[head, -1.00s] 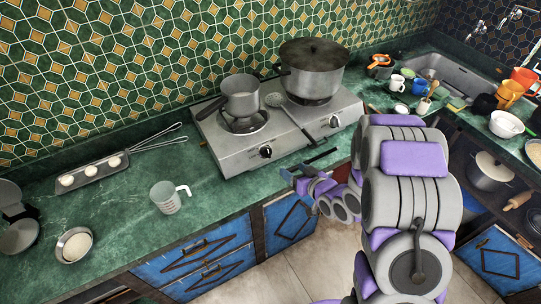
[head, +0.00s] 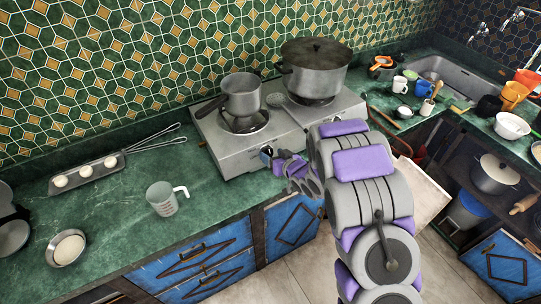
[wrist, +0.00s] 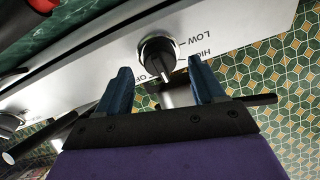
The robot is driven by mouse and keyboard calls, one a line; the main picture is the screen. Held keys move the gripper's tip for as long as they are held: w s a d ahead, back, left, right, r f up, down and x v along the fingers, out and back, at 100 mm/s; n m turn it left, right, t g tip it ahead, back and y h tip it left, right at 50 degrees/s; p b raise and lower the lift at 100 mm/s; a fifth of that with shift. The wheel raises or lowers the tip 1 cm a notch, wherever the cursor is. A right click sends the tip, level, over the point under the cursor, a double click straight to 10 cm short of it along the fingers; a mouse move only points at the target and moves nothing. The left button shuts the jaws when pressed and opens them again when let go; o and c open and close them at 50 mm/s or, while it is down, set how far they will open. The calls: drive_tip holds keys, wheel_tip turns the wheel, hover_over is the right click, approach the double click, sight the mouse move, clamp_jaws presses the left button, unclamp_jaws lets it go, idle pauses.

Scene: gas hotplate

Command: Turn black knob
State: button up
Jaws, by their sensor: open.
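The black knob (wrist: 158,56) is on the front panel of the gas hotplate (head: 226,152), with a silver ring and the printed words LOW and HIGH beside it in the wrist view. My gripper (wrist: 163,84) is open, and its two blue fingers point at the panel with the knob between and just ahead of their tips. I cannot tell whether a finger touches it. In the head view my gripper (head: 272,160) is at the left knob of the hotplate, which it mostly covers. The hotplate's right knob is hidden behind my arm.
A saucepan (head: 241,98) stands on the left burner and a lidded pot (head: 314,72) on the right one. A measuring cup (head: 164,198) stands on the green counter (head: 110,225) to the left. Cups and bowls crowd the counter by the sink (head: 452,78).

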drive_tip(key=shift+x, duration=1.2)
drive_tip(key=shift+d, duration=0.1)
drive_tip(key=c, duration=1)
drive_tip(key=shift+c, duration=0.2)
